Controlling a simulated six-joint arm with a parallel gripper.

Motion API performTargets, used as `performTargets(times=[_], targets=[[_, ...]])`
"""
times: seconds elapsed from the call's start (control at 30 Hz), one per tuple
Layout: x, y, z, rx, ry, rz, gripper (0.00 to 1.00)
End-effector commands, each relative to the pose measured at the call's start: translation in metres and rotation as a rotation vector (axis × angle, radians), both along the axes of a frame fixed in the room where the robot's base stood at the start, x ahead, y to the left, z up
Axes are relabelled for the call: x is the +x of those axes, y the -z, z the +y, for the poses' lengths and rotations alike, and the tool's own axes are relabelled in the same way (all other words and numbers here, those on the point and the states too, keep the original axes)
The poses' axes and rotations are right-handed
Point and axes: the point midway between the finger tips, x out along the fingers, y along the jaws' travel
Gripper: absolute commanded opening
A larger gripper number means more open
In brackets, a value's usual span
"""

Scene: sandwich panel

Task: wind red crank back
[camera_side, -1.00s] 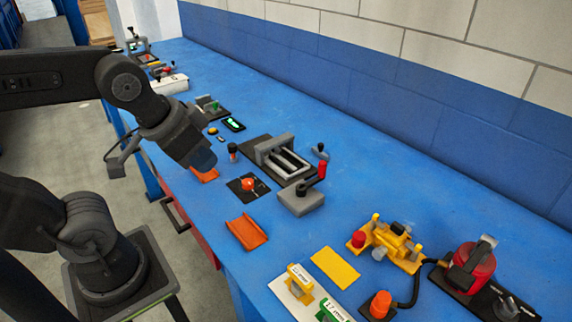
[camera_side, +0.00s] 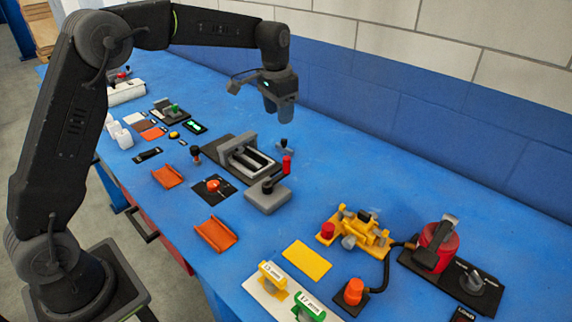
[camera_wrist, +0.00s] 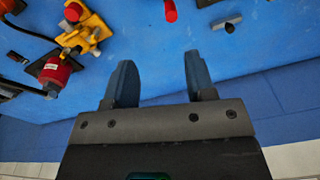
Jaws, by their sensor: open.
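The red crank (camera_side: 287,164) is a red upright handle on a dark arm, on a grey block (camera_side: 268,198) beside the grey vise-like fixture. In the wrist view the red handle (camera_wrist: 170,11) shows at the top edge, and the rest of the crank is cut off. My gripper (camera_side: 279,106) is raised in the air above the back part of the bench, over and behind the crank, apart from it. In the wrist view my gripper (camera_wrist: 160,72) has its two blue-grey fingers spread with nothing between them.
The grey fixture (camera_side: 245,158) stands left of the crank, with a small dark T-handle (camera_side: 284,146) behind. A yellow clamp device (camera_side: 360,228) and red cylinder (camera_side: 437,243) stand to the right. Orange trays (camera_side: 216,234) lie in front. The blue bench is clear toward the wall.

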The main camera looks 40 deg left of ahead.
Motion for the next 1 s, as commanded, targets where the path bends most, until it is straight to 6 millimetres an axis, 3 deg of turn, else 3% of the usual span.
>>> performTargets(times=[0.1, 0.27, 0.53, 1.0], targets=[[0.024, 0.032, 0.008, -0.003, 0.02, 0.043, 0.5], [0.038, 0.053, 0.013, -0.005, 0.035, 0.069, 0.5], [0.039, 0.079, 0.014, -0.005, 0.039, 0.077, 0.5], [0.039, 0.17, 0.014, -0.004, 0.037, 0.074, 0.5]])
